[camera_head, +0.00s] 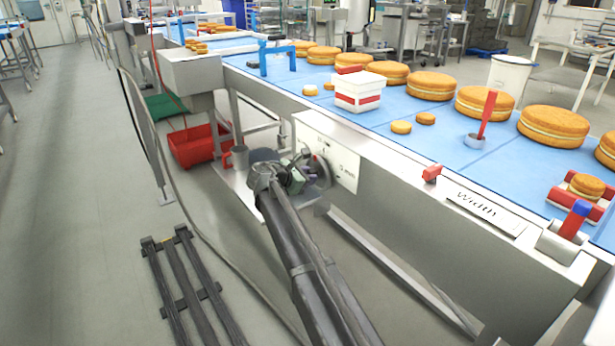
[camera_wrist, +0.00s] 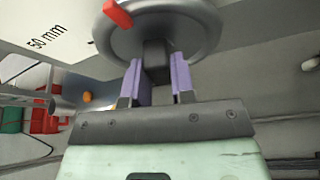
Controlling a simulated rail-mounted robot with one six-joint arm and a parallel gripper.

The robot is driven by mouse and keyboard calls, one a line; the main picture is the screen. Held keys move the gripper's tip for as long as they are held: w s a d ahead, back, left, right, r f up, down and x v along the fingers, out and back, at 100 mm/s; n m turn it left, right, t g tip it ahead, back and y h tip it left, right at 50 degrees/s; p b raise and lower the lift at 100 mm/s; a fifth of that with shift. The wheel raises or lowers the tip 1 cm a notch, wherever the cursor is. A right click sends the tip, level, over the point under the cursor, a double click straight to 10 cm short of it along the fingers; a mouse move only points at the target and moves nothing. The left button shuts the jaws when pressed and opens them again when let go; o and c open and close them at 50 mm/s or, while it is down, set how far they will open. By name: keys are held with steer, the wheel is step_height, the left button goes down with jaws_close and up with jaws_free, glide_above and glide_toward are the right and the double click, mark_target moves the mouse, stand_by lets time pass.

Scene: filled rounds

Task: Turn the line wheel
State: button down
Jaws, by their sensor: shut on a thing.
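The line wheel (camera_head: 319,172) is a round grey wheel on the side of the conveyor frame, partly hidden behind my gripper in the head view. In the wrist view the wheel (camera_wrist: 205,32) fills the top, with a red mark (camera_wrist: 118,13) at its upper left. My gripper (camera_head: 298,172) is at the wheel's front. In the wrist view the purple fingers of my gripper (camera_wrist: 159,72) stand on either side of a dark block (camera_wrist: 156,56) at the wheel's middle and are shut on it. The block's far end is hidden.
A white panel (camera_head: 328,150) with mm lettering is beside the wheel. The blue belt (camera_head: 465,150) above carries several filled rounds (camera_head: 553,126) and a white box (camera_head: 358,95). A red crate (camera_head: 200,150) stands left of the wheel. A dark rack (camera_head: 190,290) lies on otherwise open floor.

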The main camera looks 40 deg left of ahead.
steer(key=c, duration=1)
jaws_free()
steer(key=shift+o, duration=0.2)
steer(key=p+v, duration=0.4)
steer(key=v, duration=0.6)
steer(key=shift+s, duration=0.4)
steer(key=shift+r, duration=0.15)
